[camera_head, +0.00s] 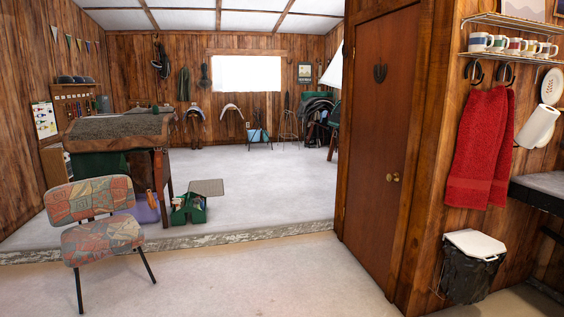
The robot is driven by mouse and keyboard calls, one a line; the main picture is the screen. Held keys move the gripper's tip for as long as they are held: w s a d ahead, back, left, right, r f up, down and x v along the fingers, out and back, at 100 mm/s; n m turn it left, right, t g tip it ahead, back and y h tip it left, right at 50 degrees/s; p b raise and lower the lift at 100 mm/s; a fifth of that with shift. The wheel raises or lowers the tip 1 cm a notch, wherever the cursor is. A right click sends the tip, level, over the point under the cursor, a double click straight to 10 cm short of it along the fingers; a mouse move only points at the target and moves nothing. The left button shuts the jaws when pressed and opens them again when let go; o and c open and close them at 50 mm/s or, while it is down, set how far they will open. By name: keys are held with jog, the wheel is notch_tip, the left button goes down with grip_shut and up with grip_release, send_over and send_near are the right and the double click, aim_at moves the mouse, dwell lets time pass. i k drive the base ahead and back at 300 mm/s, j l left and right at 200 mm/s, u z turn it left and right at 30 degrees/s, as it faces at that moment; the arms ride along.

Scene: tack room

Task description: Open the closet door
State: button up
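The closet door (378,120) is a tall brown wooden door at the right of the middle, set in a wood-panelled wall. It looks shut in its frame. A small brass knob (393,177) sits near its right edge, at about mid height. A dark ornament (380,73) is fixed on its upper part. My gripper is not in the picture, so its place relative to the door cannot be told.
Pale floor (250,280) lies clear before the door. A patterned chair (100,225) stands at the left, with a green box (188,212) behind it. Right of the door are a red towel (480,148) and a lidded bin (470,268). A low floor step (200,241) crosses the room.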

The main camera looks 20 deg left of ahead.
aim_at(385, 51)
jog(key=i, duration=2.2)
jog(key=i+z, duration=0.15)
jog(key=i, duration=0.3)
jog(key=i+j+z, duration=0.15)
jog(key=i, duration=0.3)
jog(key=i+j+z, duration=0.15)
jog(key=i, duration=0.3)
jog(key=i+j+z, duration=0.15)
jog(key=i, duration=0.3)
jog(key=i+j+z, duration=0.15)
jog(key=i, duration=0.3)
jog(key=j, duration=0.1)
